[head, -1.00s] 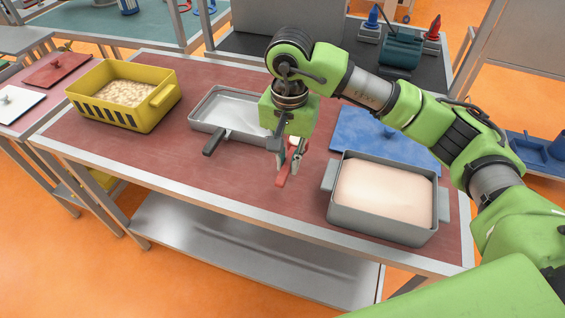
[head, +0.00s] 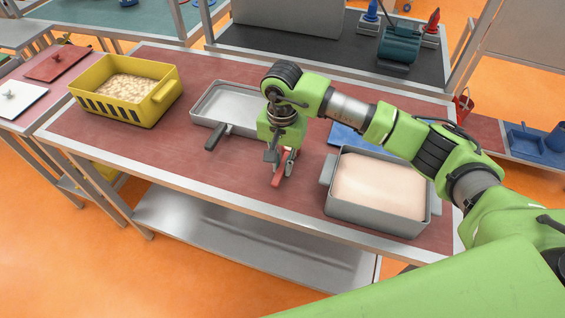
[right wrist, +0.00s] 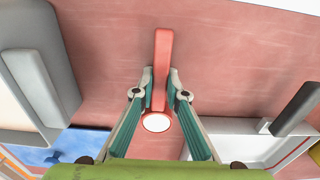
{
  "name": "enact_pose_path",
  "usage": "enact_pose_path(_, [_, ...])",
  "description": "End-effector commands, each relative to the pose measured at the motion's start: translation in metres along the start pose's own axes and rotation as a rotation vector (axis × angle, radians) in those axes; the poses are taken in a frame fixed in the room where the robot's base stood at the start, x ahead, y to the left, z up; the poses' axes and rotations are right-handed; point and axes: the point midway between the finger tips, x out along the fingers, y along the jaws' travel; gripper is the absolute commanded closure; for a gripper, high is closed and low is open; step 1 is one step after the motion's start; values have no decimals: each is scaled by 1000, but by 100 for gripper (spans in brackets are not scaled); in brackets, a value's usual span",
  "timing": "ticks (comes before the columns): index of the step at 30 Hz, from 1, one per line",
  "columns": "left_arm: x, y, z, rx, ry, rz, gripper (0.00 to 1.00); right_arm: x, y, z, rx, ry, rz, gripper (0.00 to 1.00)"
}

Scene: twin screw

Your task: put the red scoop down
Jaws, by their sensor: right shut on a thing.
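My right gripper (head: 282,160) points down over the red tabletop, between the shallow grey tray and the deep grey bin. It is shut on the red scoop (head: 278,182), of which only a small part shows below the fingers in the head view. In the right wrist view the scoop's handle (right wrist: 163,50) runs between the fingertips (right wrist: 160,82), with a round white face at its near end. The scoop is at or just above the tabletop (head: 220,180); I cannot tell whether it touches. My left gripper is not in view.
A shallow grey tray (head: 222,90) with a dark handle lies to the left. A grey bin (head: 345,212) of pale powder stands to the right, before a blue board (head: 345,138). A yellow crate (head: 160,108) is at far left. The table's front middle is clear.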

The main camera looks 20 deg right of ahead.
Motion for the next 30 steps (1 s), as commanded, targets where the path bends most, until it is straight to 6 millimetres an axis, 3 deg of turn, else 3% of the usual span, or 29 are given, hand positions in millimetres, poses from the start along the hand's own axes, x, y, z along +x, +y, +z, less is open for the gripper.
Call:
enact_pose_path(1, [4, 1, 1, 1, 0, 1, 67, 3, 0, 0, 0, 1, 0, 100])
enact_pose_path(3, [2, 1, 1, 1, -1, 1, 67, 2, 0, 0, 0, 0, 0, 74])
enact_pose_path(4, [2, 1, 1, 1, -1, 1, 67, 2, 0, 0, 0, 0, 0, 70])
enact_pose_path(18, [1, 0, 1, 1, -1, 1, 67, -6, 0, -1, 0, 2, -2, 70])
enact_pose_path(30, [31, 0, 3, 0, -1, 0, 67, -87, -1, -1, 1, 4, -3, 70])
